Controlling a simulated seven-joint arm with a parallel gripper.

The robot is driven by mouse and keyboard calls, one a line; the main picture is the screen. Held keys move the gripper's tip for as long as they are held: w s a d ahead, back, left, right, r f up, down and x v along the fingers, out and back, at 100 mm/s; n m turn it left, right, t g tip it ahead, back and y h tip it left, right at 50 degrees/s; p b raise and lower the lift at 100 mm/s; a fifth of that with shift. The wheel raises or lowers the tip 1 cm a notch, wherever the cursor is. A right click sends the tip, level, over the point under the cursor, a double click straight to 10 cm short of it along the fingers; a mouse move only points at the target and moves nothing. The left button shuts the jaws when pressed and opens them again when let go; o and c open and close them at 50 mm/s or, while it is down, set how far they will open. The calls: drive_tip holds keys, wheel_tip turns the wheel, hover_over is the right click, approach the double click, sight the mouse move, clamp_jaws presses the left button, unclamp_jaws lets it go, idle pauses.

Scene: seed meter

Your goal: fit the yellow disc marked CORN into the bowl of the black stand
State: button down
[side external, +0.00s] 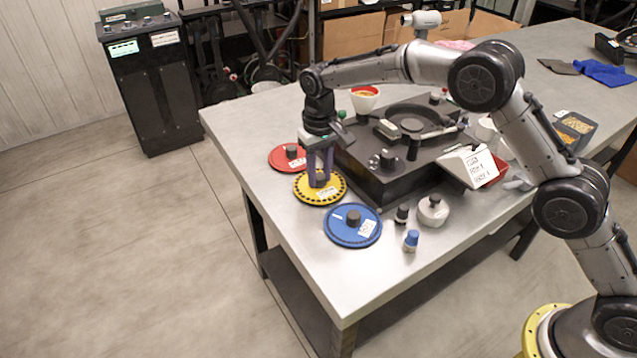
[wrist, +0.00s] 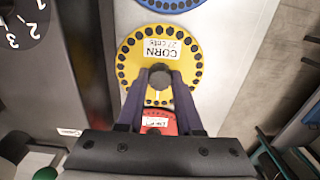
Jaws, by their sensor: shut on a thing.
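The yellow disc (wrist: 127,68) lies flat on the table, with a ring of dark holes near its rim and a white label reading CORN. It also shows in the side external view (side external: 331,195), between the red and blue discs. My gripper (wrist: 160,82) is shut on the dark knob at the disc's centre; it is also in the side external view (side external: 319,181), pointing straight down. The black stand (side external: 385,165) is a low box to the right of the disc. Its round bowl (side external: 412,118) is on top and looks empty of any disc.
A red disc (side external: 287,158) and a blue disc (side external: 353,226) lie close on either side. Small bottles (side external: 411,241) and a grey weight-like knob (side external: 433,210) stand before the stand. A white card (side external: 480,166), a funnel cup (side external: 364,100) and a lever (side external: 440,131) surround the bowl.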

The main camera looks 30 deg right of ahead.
drive_tip(key=shift+r, duration=1.35)
drive_tip(key=shift+r, duration=0.15)
wheel_tip(320, 180, up, 8)
drive_tip(key=s+d, duration=0.2)
drive_tip(key=s, duration=0.1)
drive_tip(key=s+d+r, duration=0.4)
drive_tip(key=s+d, duration=0.1)
drive_tip(key=d, duration=0.2)
drive_tip(key=s+d+r, duration=0.4)
drive_tip(key=d+r, duration=0.1)
drive_tip(key=d, duration=0.2)
hover_over(412, 124)
wheel_tip(412, 124, down, 4)
drive_tip(key=shift+f, duration=2.6)
drive_tip(key=shift+f, duration=1.35)
